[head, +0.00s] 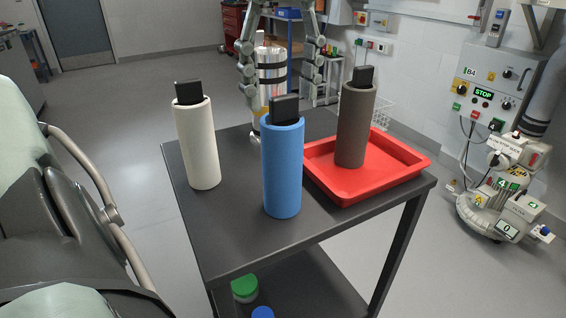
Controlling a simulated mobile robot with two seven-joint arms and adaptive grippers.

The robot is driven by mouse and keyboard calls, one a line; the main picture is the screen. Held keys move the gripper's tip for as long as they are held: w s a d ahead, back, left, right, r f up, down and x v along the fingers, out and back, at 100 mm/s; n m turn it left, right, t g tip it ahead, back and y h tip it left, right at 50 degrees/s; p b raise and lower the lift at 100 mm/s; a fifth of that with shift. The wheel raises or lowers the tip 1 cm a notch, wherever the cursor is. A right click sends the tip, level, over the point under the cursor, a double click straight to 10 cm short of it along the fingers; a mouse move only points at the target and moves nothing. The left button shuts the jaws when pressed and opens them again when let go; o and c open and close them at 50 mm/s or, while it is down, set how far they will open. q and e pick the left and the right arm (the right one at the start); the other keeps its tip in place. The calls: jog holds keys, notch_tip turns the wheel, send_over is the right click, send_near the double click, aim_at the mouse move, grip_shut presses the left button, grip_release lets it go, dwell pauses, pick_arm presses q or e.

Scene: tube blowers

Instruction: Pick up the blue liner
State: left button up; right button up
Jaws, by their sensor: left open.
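The blue liner (282,170) is an upright foam-like cylinder near the table's front edge. A black block (284,110) sticks out of its top.
A white cylinder (199,145) stands left of the blue liner. A dark brown cylinder (354,125) stands in a red tray (375,187) to the right. The dark table (235,240) has free room in front. A pale green chair (60,215) is at the left.

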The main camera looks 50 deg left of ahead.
pick_arm(q)
jog(key=shift+f, duration=0.55)
grip_shut()
